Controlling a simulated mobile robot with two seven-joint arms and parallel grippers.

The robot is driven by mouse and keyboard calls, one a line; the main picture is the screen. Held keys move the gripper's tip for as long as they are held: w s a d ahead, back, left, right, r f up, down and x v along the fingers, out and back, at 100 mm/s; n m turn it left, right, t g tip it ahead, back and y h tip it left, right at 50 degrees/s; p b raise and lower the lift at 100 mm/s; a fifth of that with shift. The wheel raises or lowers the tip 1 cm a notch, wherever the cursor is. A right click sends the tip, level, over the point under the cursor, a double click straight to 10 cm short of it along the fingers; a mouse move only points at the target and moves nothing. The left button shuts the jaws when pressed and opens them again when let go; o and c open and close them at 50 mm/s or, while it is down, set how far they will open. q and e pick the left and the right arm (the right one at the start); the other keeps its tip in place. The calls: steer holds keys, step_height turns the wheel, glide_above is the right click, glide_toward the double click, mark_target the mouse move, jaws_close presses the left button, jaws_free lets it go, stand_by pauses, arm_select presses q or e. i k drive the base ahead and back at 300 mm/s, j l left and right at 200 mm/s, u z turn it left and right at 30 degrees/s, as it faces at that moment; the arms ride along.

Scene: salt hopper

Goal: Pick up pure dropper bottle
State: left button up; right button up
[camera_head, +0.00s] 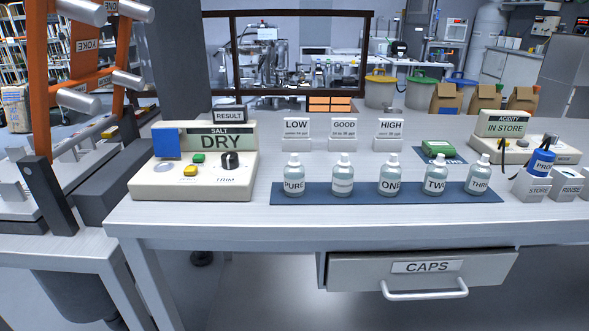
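The pure dropper bottle (294,177) is a small clear bottle with a pale cap and a label reading PURE. It stands upright at the left end of a row of similar bottles on a dark blue mat (318,198) on the workbench. To its right stand a bottle with an unreadable label (343,177), then bottles labelled ONE (390,177), TWO (435,176) and a last one (478,175) that seems to read THREE. Neither of my grippers shows in the head view.
A salt meter (195,165) reading DRY stands left of the mat. LOW, GOOD and HIGH signs (343,130) stand behind the bottles. An acidity meter (500,128) and STORE and RINSE holders (530,187) are at the right. The CAPS drawer (345,275) sticks out below the bench.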

mark_target(293, 172)
steer(key=i+l+z, duration=0.45)
steer(key=i, duration=0.3)
steer(key=l, duration=0.1)
